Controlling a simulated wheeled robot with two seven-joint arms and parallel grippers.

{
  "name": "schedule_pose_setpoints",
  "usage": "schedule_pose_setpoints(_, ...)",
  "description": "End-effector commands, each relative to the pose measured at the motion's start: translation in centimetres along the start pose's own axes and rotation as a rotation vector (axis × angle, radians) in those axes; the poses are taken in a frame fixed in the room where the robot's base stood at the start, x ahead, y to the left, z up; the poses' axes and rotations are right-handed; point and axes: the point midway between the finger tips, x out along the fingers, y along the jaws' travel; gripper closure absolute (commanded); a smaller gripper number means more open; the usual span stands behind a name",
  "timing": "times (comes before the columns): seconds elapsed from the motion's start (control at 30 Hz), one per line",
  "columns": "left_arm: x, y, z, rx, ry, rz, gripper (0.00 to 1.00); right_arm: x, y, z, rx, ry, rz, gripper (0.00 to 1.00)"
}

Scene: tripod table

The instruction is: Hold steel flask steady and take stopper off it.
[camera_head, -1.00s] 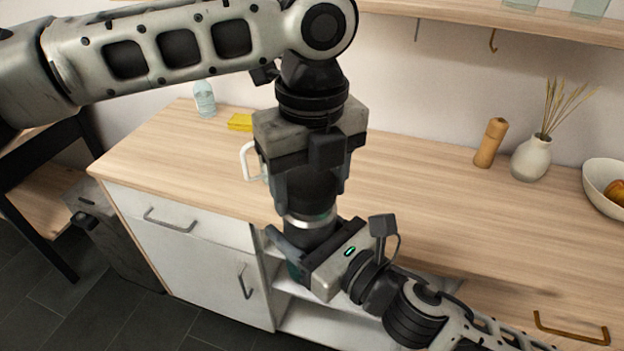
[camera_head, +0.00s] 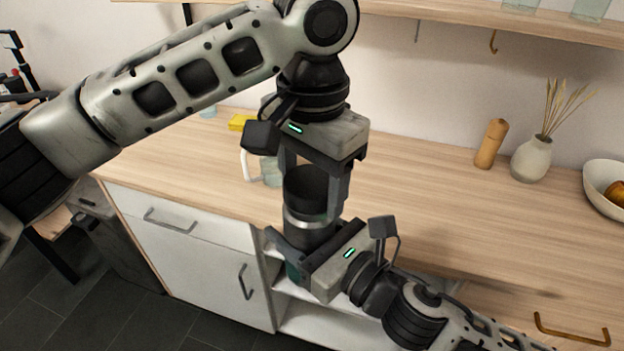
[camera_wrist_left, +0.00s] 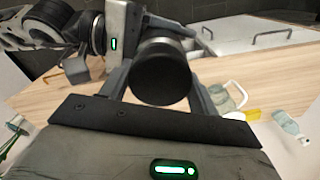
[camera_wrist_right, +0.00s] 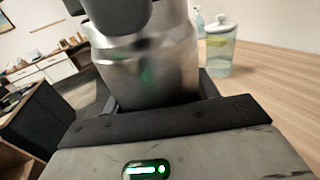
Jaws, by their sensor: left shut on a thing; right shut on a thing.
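The steel flask (camera_head: 308,224) is upright in front of the counter, with a bright band near its top. My right gripper (camera_head: 308,248) is shut around its body; the right wrist view shows the shiny steel (camera_wrist_right: 155,75) between the fingers. The black stopper (camera_head: 306,188) is a wide cylinder at the flask's top, and I see no clear gap between them. My left gripper (camera_head: 314,198) points down from above and is shut on the stopper's sides. The left wrist view shows the stopper's round top (camera_wrist_left: 161,75) between the fingers. My fingers hide part of the flask.
On the wooden counter (camera_head: 420,220) stand a glass jug (camera_head: 270,170), a yellow sponge (camera_head: 240,122), a wooden mill (camera_head: 491,144), a vase (camera_head: 532,158) and a bowl (camera_head: 603,185). The counter's middle is clear. A shelf (camera_head: 480,22) runs above.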

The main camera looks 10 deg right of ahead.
Motion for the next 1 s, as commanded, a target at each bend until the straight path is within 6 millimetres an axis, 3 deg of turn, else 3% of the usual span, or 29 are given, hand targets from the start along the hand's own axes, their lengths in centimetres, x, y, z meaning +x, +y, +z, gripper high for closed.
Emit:
schedule_pose_setpoints(0.03, -0.1, -0.3, -0.3, -0.047, 0.014, -0.002, 0.67, -0.1, 0.7, 0.2, -0.001, -0.008, 0.019, 1.0)
schedule_pose_setpoints(0.67, -0.2, -0.2, -0.2, -0.043, 0.013, -0.002, 0.67, -0.1, 0.5, 0.1, -0.001, -0.005, 0.015, 1.0)
schedule_pose_setpoints(1.0, -1.2, -0.2, -0.2, -0.041, 0.012, -0.004, 0.67, -0.1, 0.4, 0.1, 0.0, -0.003, 0.012, 1.0)
